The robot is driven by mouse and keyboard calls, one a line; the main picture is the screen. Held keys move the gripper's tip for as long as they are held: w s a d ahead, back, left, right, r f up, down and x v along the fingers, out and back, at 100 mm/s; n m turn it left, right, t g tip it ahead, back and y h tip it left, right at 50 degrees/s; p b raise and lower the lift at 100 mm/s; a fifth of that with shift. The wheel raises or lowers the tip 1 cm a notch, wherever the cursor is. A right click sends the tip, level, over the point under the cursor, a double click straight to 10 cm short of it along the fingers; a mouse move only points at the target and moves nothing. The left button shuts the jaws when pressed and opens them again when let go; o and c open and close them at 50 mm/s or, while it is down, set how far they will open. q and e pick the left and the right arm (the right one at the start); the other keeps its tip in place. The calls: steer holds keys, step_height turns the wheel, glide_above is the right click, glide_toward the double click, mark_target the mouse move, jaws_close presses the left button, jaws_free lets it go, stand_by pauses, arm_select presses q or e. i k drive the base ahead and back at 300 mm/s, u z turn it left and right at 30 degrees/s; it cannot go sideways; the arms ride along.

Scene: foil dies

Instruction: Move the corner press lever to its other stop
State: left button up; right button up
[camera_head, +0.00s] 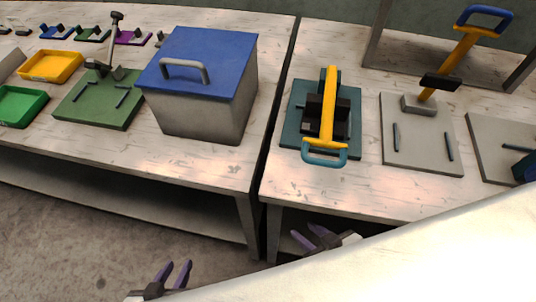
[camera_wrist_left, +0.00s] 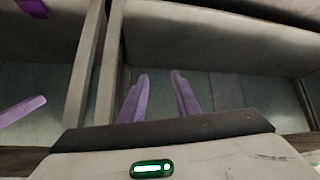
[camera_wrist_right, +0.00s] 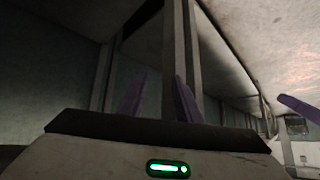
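A press with a yellow lever (camera_head: 327,115) stands on a teal plate near the near-left corner of the right table. Its lever lies low across a dark body, with its teal loop handle (camera_head: 325,153) toward the table's front edge. A second press, on a grey plate, has a raised yellow lever (camera_head: 460,50) with a blue handle. No label shows which is the corner press. My left gripper (camera_head: 176,266) is open and empty in front of the left table. My right gripper (camera_head: 301,230) is open and empty in front of the right table, below the teal handle.
A grey box with a blue lid (camera_head: 212,55) stands on the left table. Left of it are a green plate (camera_head: 85,108) with an upright grey lever, and yellow (camera_head: 52,67) and green (camera_head: 20,106) trays. A narrow gap separates the tables. My pale arm covers the lower right.

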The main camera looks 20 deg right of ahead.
mark_target(328, 107)
steer(key=u, duration=0.35)
steer(key=k, duration=1.1)
steer(key=z, duration=1.2)
